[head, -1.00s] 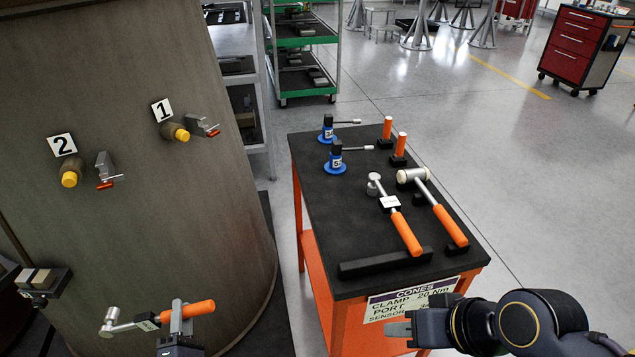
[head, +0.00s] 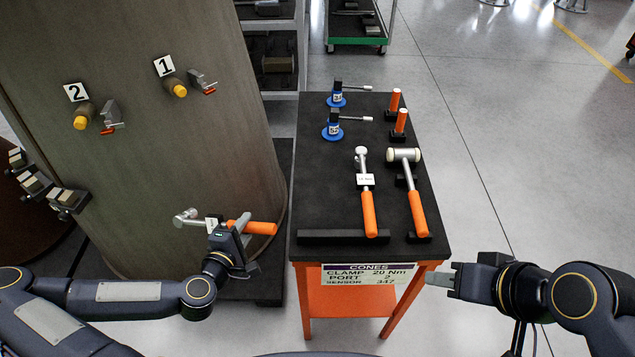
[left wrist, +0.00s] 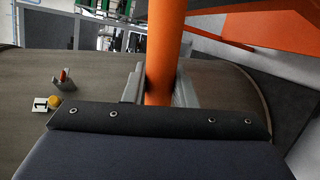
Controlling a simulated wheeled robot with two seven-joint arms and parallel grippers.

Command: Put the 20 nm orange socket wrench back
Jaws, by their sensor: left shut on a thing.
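My left gripper (head: 238,228) is shut on the orange handle of a socket wrench (head: 262,228), held in the air left of the table. Its silver head points left and it carries a small white label, too small to read. The left wrist view shows the orange handle (left wrist: 163,55) between the fingers. A similar orange-handled wrench (head: 368,210) with a white label lies on the black tabletop (head: 318,180). A black strip (head: 335,237) lies along the front left edge, with bare tabletop behind it. My right gripper (head: 438,280) is right of the table front, holding nothing visible.
An orange-handled mallet (head: 416,205) lies on the right of the table. Two blue-based tools (head: 333,130) and two upright orange handles (head: 401,122) stand behind. A sign (head: 368,276) reads "CLAMP 20 Nm". A large curved casing (head: 170,150) stands close on the left.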

